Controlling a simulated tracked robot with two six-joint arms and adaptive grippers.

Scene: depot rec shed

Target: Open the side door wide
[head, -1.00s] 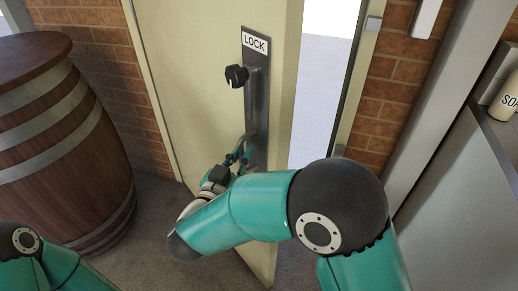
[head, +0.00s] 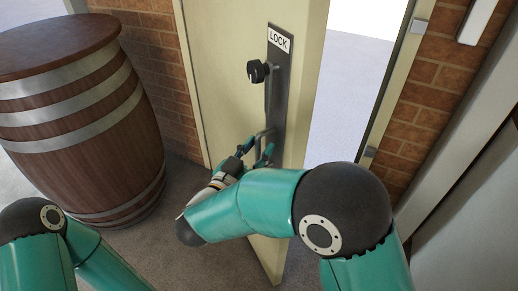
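The cream side door (head: 232,75) stands partly open, hinged at its left, with a gap to bright ground at its right. A dark lock plate (head: 292,75) marked LOCK carries a black knob (head: 258,71) and, lower down, a grey pull handle (head: 266,136). My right gripper (head: 262,155) is at the lower part of this handle, its fingers around or beside it. My own arm and the small size hide whether the fingers are closed on it. My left arm shows at the lower left, but its gripper is outside the view.
A wooden barrel (head: 80,130) with metal hoops stands left of the door, near the brick wall (head: 162,75). The door frame (head: 385,90) and more brick are at the right. Grey floor lies free between the barrel and the door.

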